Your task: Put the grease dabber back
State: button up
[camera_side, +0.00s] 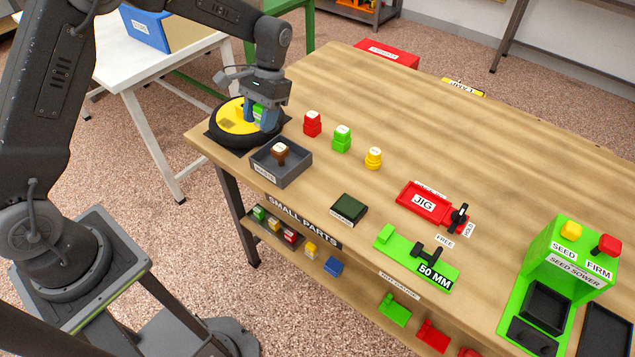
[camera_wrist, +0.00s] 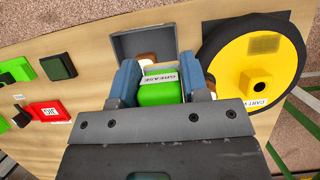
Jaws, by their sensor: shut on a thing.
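My gripper (camera_side: 262,122) is shut on a green block, the grease dabber (camera_side: 258,111), over the yellow and black wheel at the table's far left corner. In the wrist view the dabber (camera_wrist: 160,92) sits between the two blue fingers, with a white label reading GREASE. Its lower end is hidden, so I cannot tell whether it touches the wheel. A grey open tray (camera_side: 293,174) stands on the table just in front of the wheel, with a brown knobbed piece (camera_side: 279,152) in it. The tray (camera_wrist: 127,44) also shows beyond the fingers in the wrist view.
The wheel (camera_side: 226,115) lies flat beside the tray. Red (camera_side: 312,124), green (camera_side: 342,139) and yellow (camera_side: 374,158) pieces stand in a row to the right. A dark green pad (camera_side: 349,208), red jig (camera_side: 424,204) and green gauge (camera_side: 415,260) lie nearer the front.

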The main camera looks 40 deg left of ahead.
jog(key=d+f, duration=0.1)
jog(key=d, duration=0.3)
send_over(312, 191)
jog(key=w, duration=0.1)
jog(key=f, duration=0.6)
jog(key=shift+w, duration=0.2)
jog(key=shift+f, duration=2.05)
jog(key=shift+f, duration=0.15)
jog(key=o, duration=0.9)
jog(key=v, duration=1.2)
